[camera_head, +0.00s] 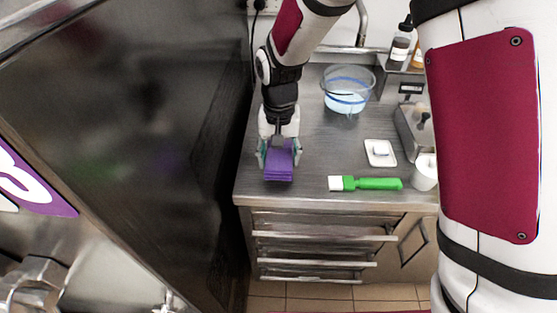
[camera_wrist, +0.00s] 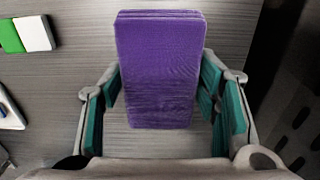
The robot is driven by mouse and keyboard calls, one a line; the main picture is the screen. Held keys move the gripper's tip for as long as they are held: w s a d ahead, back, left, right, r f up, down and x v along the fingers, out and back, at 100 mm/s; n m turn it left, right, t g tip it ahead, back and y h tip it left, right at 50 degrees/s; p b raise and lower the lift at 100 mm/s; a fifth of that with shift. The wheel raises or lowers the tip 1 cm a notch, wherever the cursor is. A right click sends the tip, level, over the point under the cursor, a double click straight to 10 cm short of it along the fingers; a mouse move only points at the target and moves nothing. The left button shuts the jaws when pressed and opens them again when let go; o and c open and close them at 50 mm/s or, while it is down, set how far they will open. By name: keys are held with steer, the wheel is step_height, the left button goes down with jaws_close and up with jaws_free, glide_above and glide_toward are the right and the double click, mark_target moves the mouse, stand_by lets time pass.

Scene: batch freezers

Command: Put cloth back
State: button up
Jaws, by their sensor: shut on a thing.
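The cloth (camera_head: 279,166) is a purple, folded, layered block near the front left corner of the grey counter. My gripper (camera_head: 279,152) is above the counter, pointing down, with a finger on each side of the cloth. In the wrist view the cloth (camera_wrist: 160,70) sits between the teal-padded fingers of my gripper (camera_wrist: 165,95), its long side reaching away from the palm. The gripper is shut on it. I cannot tell whether the cloth's underside touches the counter.
A green-handled brush (camera_head: 366,184) lies right of the cloth. A white dish (camera_head: 380,153), a clear bowl (camera_head: 348,88), a white cup (camera_head: 424,172) and a metal container (camera_head: 412,130) stand on the counter (camera_head: 320,140). A dark machine panel (camera_head: 150,120) rises close on the left.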

mark_target(278, 164)
steer(key=shift+w+a, duration=0.1)
steer(key=shift+w, duration=0.35)
steer(key=shift+f, duration=1.8)
steer(key=shift+f, duration=0.1)
steer(key=o, duration=1.2)
step_height(278, 164, up, 12)
steer(key=shift+s+r, duration=0.1)
steer(key=shift+r, duration=0.05)
steer(key=shift+r, duration=0.1)
